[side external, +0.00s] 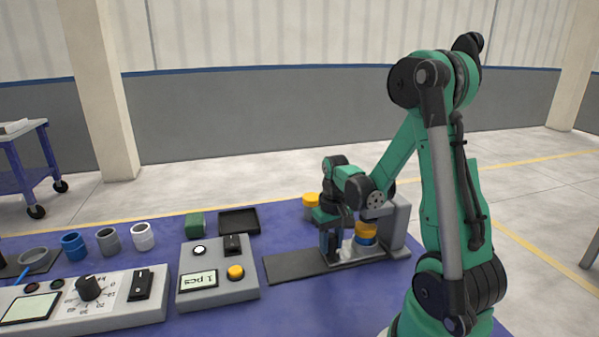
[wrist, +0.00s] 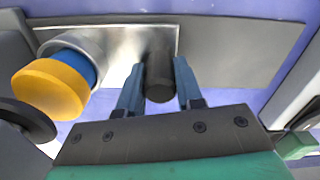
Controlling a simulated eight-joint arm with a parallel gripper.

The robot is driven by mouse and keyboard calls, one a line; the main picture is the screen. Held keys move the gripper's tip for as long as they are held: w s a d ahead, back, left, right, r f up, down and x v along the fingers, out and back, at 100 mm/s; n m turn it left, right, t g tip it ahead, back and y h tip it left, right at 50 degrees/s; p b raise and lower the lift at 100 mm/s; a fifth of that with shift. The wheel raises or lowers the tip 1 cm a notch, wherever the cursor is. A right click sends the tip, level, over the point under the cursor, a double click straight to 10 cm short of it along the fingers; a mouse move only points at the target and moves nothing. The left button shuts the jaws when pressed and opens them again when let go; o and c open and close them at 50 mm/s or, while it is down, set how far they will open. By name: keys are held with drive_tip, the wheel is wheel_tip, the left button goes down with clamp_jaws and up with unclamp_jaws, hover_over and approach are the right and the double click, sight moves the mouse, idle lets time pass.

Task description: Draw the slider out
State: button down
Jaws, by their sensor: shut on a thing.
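The slider is a silver plate (wrist: 118,48) with an upright black knob (wrist: 159,80). My gripper (wrist: 158,88) is shut on this knob, with a blue finger on each side. In the side view my gripper (side external: 333,240) is low over the right part of the dark track (side external: 297,265), and it hides the knob. A grey pipe piece holding a blue ring (wrist: 78,62) and a yellow cap (wrist: 50,90) sits on the plate, left of the knob in the wrist view. In the side view the yellow cap (side external: 366,230) is beside the grey housing (side external: 397,222).
The track left of my gripper is bare in the side view. A grey button box (side external: 217,285) stands close to its left end. Another yellow-topped piece (side external: 311,200) stands behind my gripper. A dark tray (side external: 239,221), green block (side external: 195,224) and several cups are farther left.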

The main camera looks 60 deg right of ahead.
drive_tip(key=w+a, duration=0.8)
drive_tip(key=shift+w+a, duration=0.1)
drive_tip(key=c, duration=0.6)
unclamp_jaws()
drive_tip(key=shift+o, duration=0.2)
drive_tip(key=shift+r, duration=2.8)
drive_tip(key=s+a+r+n+t, duration=0.3)
drive_tip(key=a+r+n+t, duration=0.3)
drive_tip(key=a, duration=0.4)
drive_tip(key=shift+s+n+t, duration=0.4)
drive_tip(key=shift+t, duration=0.2)
